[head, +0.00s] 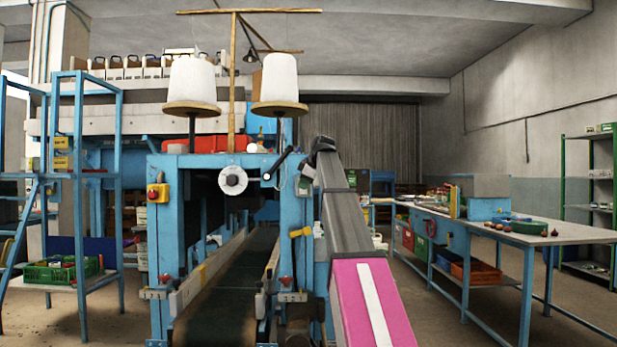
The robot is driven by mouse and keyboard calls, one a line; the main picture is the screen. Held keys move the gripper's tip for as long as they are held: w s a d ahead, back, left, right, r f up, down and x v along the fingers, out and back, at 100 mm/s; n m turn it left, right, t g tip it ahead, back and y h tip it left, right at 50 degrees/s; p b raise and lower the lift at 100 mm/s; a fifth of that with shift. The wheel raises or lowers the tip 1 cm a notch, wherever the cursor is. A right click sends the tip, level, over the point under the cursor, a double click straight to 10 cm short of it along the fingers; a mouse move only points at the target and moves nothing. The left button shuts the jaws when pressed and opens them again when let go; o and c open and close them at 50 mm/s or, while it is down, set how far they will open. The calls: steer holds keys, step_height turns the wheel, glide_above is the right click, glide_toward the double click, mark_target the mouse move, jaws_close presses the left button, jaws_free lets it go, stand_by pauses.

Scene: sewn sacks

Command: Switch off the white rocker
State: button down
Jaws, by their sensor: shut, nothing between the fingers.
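My arm reaches up and away from the lower right, and my gripper (309,168) is at its far dark end, beside the right post of the blue machine (295,215). The gripper is small here, shut and empty. I cannot tell whether the fingers touch the box.
A yellow box with a red button (157,193) is on the left post. A black-handled lever (280,163) and a white handwheel (233,180) stand near the gripper. A conveyor (235,290) runs between the posts. A long workbench (575,235) stands at right.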

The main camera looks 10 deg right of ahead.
steer(key=shift+w+d+r, duration=0.15)
steer(key=shift+w+d, duration=0.05)
steer(key=shift+w, duration=0.6)
steer(key=shift+w+d+r, duration=0.15)
steer(key=shift+w+d, duration=0.05)
steer(key=shift+w, duration=0.55)
steer(key=shift+w+d+r, duration=0.1)
steer(key=shift+w, duration=0.25)
steer(key=shift+r, duration=0.15)
steer(key=shift+r, duration=0.7)
